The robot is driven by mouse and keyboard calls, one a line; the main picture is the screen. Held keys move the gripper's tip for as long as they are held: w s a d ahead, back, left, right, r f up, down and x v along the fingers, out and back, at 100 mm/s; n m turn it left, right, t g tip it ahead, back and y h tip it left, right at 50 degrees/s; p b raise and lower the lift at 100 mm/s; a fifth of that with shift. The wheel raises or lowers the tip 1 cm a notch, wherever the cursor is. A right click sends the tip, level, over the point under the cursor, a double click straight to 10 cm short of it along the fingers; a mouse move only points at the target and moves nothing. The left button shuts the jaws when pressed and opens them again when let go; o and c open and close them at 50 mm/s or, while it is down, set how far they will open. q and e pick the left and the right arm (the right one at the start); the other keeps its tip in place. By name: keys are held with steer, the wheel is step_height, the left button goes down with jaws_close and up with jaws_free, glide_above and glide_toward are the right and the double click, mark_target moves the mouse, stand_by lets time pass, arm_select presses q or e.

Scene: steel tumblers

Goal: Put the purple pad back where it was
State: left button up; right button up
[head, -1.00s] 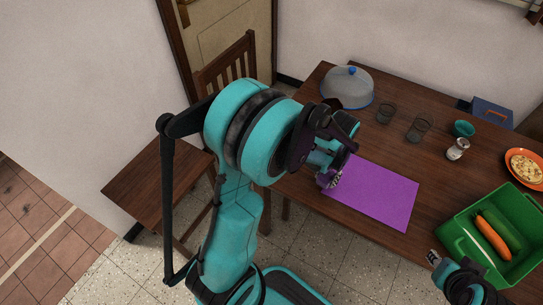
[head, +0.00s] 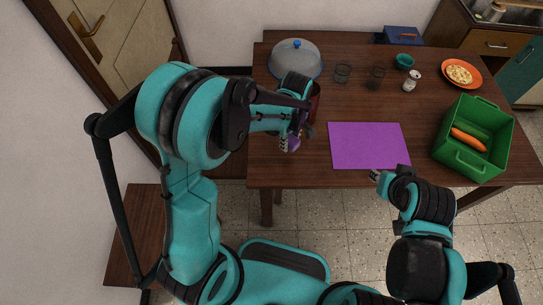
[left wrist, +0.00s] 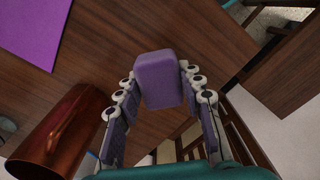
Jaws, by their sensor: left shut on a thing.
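My left gripper (head: 289,142) is shut on a small purple pad (left wrist: 160,80), a block with rounded edges. In the left wrist view the pad sits between the two fingertips, above the dark wooden table near its edge. In the head view the pad is mostly hidden by the gripper. A flat purple mat (head: 369,146) lies on the table to the right of the gripper; its corner also shows in the left wrist view (left wrist: 32,25). My right gripper (head: 376,176) is near the mat's lower right edge; its jaws are too small to read.
A copper-red tumbler (left wrist: 62,130) stands close beside the left gripper. A green crate (head: 468,164) holds vegetables at right.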

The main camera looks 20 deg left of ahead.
arm_select(q)
steer(key=d+r+n+p, duration=0.2)
steer(key=d+r+n, duration=0.1)
steer(key=d+n, duration=0.25)
steer(key=n+b, duration=0.3)
steer(key=b, duration=0.1)
glide_above(274, 161)
step_height(274, 161, down, 7)
steer(key=shift+f, duration=0.1)
steer(key=shift+f+b, duration=0.75)
steer(key=shift+f, duration=1.15)
steer(key=shift+d, duration=0.1)
steer(key=shift+f, duration=0.15)
steer(key=o, duration=1.2)
